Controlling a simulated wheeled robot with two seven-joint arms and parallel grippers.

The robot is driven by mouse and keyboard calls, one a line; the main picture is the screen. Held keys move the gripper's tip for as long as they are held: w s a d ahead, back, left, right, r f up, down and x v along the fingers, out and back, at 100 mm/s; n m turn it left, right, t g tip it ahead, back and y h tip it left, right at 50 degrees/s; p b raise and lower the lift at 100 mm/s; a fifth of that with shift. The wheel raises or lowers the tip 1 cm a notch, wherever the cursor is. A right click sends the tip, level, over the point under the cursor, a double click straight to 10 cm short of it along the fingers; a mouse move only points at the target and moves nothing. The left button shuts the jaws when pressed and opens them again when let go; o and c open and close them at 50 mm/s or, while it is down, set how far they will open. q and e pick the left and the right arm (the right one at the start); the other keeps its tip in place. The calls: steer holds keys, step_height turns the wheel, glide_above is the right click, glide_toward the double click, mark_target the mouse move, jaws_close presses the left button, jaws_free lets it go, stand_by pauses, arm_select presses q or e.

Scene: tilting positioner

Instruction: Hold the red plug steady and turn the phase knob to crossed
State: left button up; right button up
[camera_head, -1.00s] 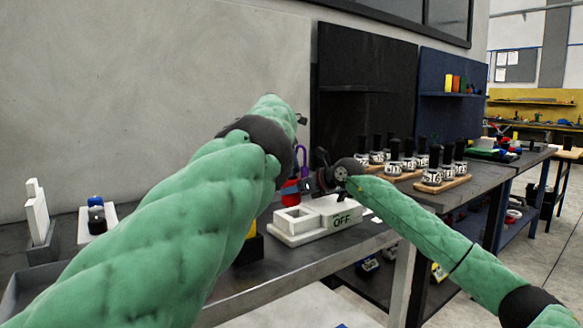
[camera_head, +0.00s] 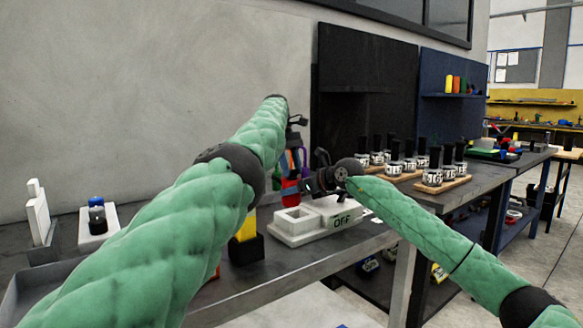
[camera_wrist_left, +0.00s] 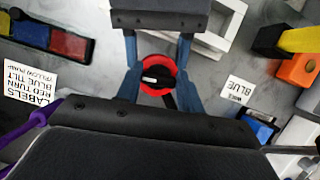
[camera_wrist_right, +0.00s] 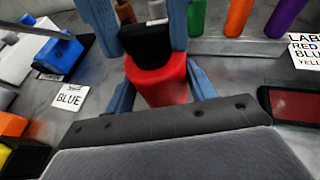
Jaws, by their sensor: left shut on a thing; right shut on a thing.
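The red plug (camera_head: 290,189) stands upright behind the white OFF block. Its black knob with a white mark (camera_wrist_left: 154,77) is ringed by the red body in the left wrist view. My left gripper (camera_wrist_left: 157,83) comes from above and is shut on the black knob. In the right wrist view the red plug (camera_wrist_right: 163,85) sits between my right gripper's blue fingers (camera_wrist_right: 162,90), below the knob. My right gripper is shut on the red body from the side. In the head view the grippers partly hide the plug. The knob's markings are too small to read.
The white OFF block (camera_head: 317,225) is just in front. A yellow-topped black block (camera_head: 247,250) stands left of it. A BLUE label card (camera_wrist_right: 70,97) lies near the plug, with coloured cylinders (camera_wrist_right: 238,17) on its other side. Several black-capped weights (camera_head: 432,175) stand at right.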

arm_select(q)
steer(key=shift+d, duration=0.15)
stand_by(0.4)
steer(key=o, duration=1)
steer(key=shift+f, duration=0.15)
steer(key=shift+r+n+t, duration=0.3)
steer(key=shift+n, duration=0.6)
steer(key=shift+w+a+n+h, duration=0.1)
steer(key=shift+a+n+h, duration=0.1)
steer(key=shift+n+h, duration=0.25)
steer(key=shift+n+t, duration=0.3)
steer(key=shift+n, duration=0.05)
steer(key=shift+f+n+t, duration=0.1)
steer(key=shift+n+t, duration=0.4)
steer(key=shift+n, duration=0.9)
steer(key=shift+n+h, duration=0.25)
steer(key=shift+n, duration=0.35)
